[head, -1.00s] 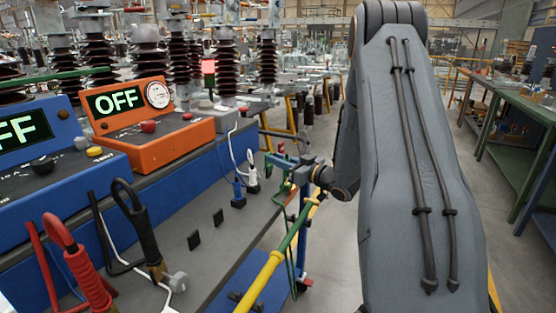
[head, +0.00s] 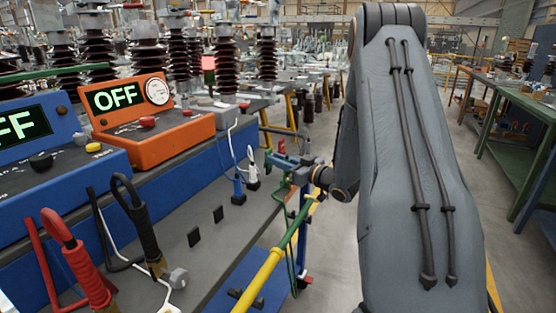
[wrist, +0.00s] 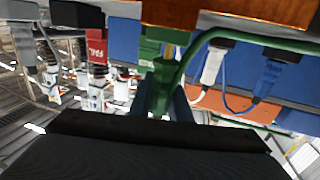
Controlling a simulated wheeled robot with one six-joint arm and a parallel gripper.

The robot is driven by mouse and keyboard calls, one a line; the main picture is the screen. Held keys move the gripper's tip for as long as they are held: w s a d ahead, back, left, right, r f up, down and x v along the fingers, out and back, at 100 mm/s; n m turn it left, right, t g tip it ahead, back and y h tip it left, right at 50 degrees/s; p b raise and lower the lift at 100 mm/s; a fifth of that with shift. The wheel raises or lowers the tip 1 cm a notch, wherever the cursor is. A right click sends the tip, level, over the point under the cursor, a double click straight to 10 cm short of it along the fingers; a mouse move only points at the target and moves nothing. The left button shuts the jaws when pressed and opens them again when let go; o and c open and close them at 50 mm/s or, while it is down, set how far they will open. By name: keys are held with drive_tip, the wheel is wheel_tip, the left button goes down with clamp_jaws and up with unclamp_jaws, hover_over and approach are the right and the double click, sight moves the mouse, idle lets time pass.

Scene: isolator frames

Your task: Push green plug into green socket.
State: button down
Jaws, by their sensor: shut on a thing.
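The green plug (wrist: 163,85) is upright between the two blue fingers of my gripper (wrist: 168,104), which is shut on it, in the wrist view. The green socket (wrist: 166,36) is directly above the plug in that picture. The plug's far end is lined up with the socket, but I cannot tell whether it touches or has entered it. A green cable (wrist: 225,34) curves past the plug to the right. In the head view my gripper (head: 280,161) is at the right end of the bench; the plug is too small there to make out clearly.
A red socket marked FAIL (wrist: 97,47) is left of the green one. A white plug (wrist: 211,66) and a blue plug (wrist: 268,77) hang on the right. The bench (head: 205,255) carries an orange OFF unit (head: 150,125) and red and black cable leads.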

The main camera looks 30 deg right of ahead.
drive_tip(key=shift+f, duration=0.7)
drive_tip(key=c, duration=1.6)
unclamp_jaws()
drive_tip(key=shift+o, duration=0.2)
drive_tip(key=shift+s+d, duration=0.1)
drive_tip(key=b+v, duration=0.1)
drive_tip(key=v, duration=0.6)
drive_tip(key=shift+s, duration=0.3)
